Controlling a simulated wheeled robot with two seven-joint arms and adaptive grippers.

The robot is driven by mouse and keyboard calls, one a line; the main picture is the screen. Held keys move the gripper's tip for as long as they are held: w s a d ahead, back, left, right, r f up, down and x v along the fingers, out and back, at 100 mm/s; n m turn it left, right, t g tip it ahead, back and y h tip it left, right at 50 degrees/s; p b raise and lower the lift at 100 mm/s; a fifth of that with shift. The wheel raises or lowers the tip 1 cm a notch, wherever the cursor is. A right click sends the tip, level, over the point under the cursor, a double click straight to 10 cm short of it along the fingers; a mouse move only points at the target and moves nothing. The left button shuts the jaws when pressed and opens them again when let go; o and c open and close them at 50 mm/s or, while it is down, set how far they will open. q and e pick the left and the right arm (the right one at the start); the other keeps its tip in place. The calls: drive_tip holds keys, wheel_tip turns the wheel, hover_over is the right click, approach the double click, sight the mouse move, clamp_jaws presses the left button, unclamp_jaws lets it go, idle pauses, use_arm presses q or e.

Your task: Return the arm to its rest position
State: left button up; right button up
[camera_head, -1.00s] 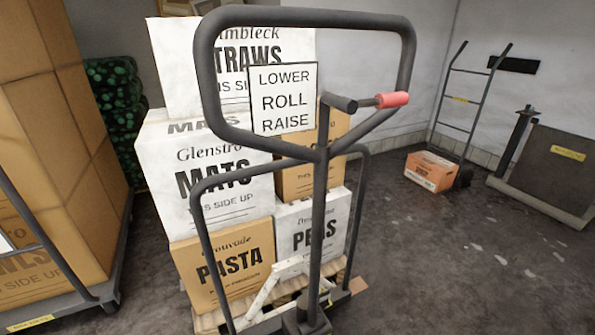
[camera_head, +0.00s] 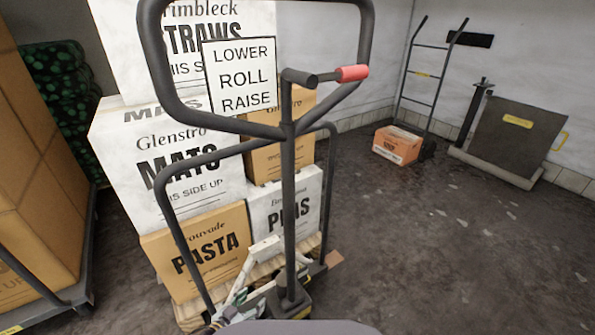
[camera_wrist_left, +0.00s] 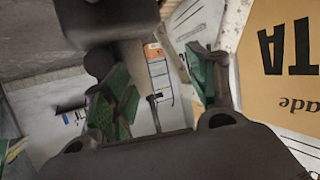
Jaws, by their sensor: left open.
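My left gripper (camera_head: 240,298) shows low in the head view, partly hidden by the dark frame of the pallet truck (camera_head: 289,190). In the left wrist view its two green-padded fingers (camera_wrist_left: 165,88) stand wide apart with nothing between them. The pasta box (camera_head: 197,252) is close by in the head view; its printed face also shows at the right of the wrist view (camera_wrist_left: 285,60). A pale arm link of mine lies in front of the stacked boxes, behind the truck's post. My right gripper is not in view.
The truck's handle loop, with a red grip (camera_head: 352,73), rises in front of stacked cartons, including a mats box (camera_head: 170,150). A tall brown load (camera_head: 40,170) stands left. An orange box (camera_head: 397,146) sits by a hand truck at the back. The floor at right (camera_head: 460,250) is clear.

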use_arm(q)
drive_tip(key=s+a+r+n+g+y, duration=0.1)
drive_tip(key=s+a+r+g+y, duration=0.2)
drive_tip(key=s+r, duration=0.4)
drive_tip(key=s+a+r+n+g+y, duration=0.2)
drive_tip(key=s+r+g, duration=0.3)
drive_tip(key=s, duration=0.5)
wheel_tip(320, 180, up, 3)
drive_tip(key=shift+s+a+f+y+p, duration=0.15)
drive_tip(key=shift+a+y+p, duration=0.2)
drive_tip(key=shift+a+y, duration=0.45)
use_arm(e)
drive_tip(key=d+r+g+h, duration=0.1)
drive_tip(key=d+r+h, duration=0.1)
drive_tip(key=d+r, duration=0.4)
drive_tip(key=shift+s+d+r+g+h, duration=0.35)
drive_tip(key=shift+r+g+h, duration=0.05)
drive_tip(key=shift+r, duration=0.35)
use_arm(q)
drive_tip(key=shift+w+d+f+p, duration=0.1)
drive_tip(key=shift+w+f+p, duration=0.15)
drive_tip(key=shift+p, duration=0.35)
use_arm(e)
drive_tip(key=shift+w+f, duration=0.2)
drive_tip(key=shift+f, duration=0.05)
